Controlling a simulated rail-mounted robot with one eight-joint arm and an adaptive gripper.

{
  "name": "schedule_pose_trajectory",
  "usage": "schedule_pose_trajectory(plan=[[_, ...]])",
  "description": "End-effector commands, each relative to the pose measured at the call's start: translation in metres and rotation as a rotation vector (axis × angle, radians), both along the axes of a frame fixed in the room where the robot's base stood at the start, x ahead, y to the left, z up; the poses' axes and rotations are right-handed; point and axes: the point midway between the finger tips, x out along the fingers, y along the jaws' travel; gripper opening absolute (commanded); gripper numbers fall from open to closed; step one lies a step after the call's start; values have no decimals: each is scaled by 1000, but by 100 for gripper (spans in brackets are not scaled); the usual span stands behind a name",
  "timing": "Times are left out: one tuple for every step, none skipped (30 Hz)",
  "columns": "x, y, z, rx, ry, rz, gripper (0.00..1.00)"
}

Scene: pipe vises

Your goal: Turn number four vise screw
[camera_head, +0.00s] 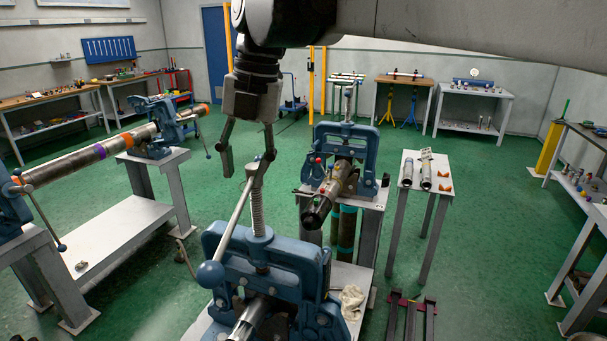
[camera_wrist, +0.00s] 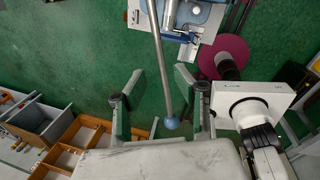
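The nearest blue pipe vise (camera_head: 310,262) stands at the bottom middle of the head view, with an upright threaded screw (camera_head: 257,210). A steel handle bar (camera_head: 232,222) slants across the screw's top, with a blue ball (camera_head: 210,275) at its lower end. My gripper (camera_head: 246,165) is open above the vise, at the bar's upper end. In the wrist view the bar (camera_wrist: 160,60) runs between my open fingers (camera_wrist: 160,80) and ends in a blue ball (camera_wrist: 172,123). The fingers look apart from the bar. No number is readable on the vise.
Another blue vise (camera_head: 345,145) holding a pipe stands just behind. More vises with a long pipe (camera_head: 95,152) stand at left. A small table (camera_head: 425,185) with pipe pieces is at right. Green floor is open between the stands.

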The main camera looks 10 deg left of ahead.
Motion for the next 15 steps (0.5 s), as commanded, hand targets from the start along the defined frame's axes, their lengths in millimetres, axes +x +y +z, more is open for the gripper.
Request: schedule_pose_trajectory(plan=[[0, -2, 10, 0, 0, -1, 29], [0, -3, 16, 0, 0, -1, 29], [1, -4, 23, 0, 0, -1, 29], [1, -5, 28, 0, 0, -1, 29], [1, -6, 32, 0, 0, -1, 29], [1, -7, 38, 0, 0, -1, 29], [1, -8, 42, 0, 0, -1, 29], [1, -8, 45, 0, 0, -1, 29], [1, -9, 49, 0, 0, -1, 29], [1, -9, 51, 0, 0, -1, 29], [1, -10, 53, 0, 0, -1, 29], [1, -10, 55, 0, -1, -1, 29], [1, -11, 56, 0, -1, -1, 29], [1, -11, 57, 0, -1, -1, 29], [1, -11, 58, 0, -1, -1, 29]])
